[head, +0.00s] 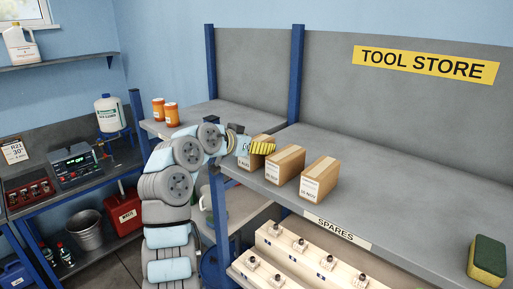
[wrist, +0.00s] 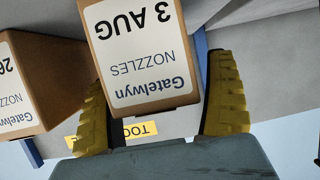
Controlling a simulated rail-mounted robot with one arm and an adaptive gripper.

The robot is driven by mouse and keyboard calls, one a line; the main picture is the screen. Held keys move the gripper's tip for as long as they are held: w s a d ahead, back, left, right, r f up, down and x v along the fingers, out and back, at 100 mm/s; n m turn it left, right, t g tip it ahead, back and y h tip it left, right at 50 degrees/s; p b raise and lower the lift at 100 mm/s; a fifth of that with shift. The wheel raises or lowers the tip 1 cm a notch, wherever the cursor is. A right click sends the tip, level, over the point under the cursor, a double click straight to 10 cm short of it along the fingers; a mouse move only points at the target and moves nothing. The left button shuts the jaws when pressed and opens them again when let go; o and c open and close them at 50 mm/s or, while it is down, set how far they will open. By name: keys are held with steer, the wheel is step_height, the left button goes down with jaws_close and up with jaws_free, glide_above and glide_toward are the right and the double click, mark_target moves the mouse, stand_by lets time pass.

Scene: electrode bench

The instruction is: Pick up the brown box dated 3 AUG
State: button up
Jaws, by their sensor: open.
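The brown box dated 3 AUG (wrist: 140,50) shows upside down in the wrist view, with a white Gatelwyn Nozzles label. My gripper (wrist: 158,80) is open, with one yellow finger on each side of this box. The left finger looks close to the box; a gap shows by the right finger. I cannot tell whether either touches. In the head view my gripper (head: 263,148) is at the leftmost box (head: 244,163) of the row on the shelf, partly covering it; its label reads AUG.
A middle box (head: 286,165) and a right box (head: 320,180) stand to the right on the grey shelf (head: 400,190). A neighbouring box (wrist: 35,85), its label starting 26, is left in the wrist view. Orange jars (head: 171,113) stand farther left. A sponge (head: 487,260) lies far right.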

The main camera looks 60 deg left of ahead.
steer(key=shift+w+a+f, duration=0.1)
steer(key=c, duration=1.3)
steer(key=shift+c, duration=0.2)
